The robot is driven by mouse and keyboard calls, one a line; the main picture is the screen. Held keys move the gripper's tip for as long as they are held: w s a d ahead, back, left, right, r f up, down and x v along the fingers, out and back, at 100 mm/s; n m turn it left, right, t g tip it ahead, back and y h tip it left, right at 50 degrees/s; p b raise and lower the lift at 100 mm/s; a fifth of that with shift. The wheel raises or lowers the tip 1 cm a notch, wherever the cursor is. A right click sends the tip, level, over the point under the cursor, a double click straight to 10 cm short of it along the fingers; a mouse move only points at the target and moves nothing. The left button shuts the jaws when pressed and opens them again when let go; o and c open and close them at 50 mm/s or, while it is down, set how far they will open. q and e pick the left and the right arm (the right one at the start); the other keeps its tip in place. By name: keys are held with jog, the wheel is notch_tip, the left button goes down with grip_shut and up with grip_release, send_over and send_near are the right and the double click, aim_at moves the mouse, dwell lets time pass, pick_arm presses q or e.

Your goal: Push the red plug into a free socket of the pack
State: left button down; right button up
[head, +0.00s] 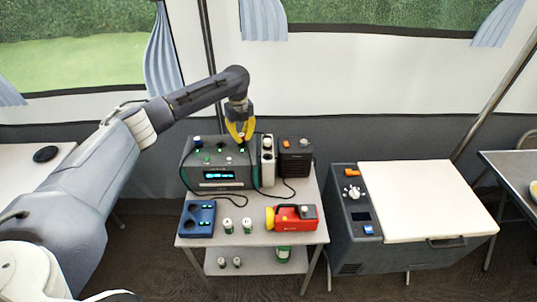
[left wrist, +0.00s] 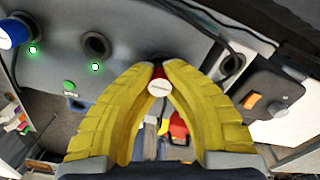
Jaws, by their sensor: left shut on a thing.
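The pack (head: 218,177) is a grey box with a lit display, standing at the back of the small table. My left gripper (head: 241,138) is over the right part of the pack's top. Its yellow fingers are shut on the red plug (left wrist: 159,82), which has a pale round end. Whether the plug's tip touches a socket is hidden.
A cooler (head: 405,215) stands right.

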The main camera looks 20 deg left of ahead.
aim_at(241, 135)
pick_arm(q)
jog(key=shift+f, duration=0.65)
dwell(1.1)
jog(key=c, duration=1.1)
grip_release()
jog(key=shift+r, duration=3.45)
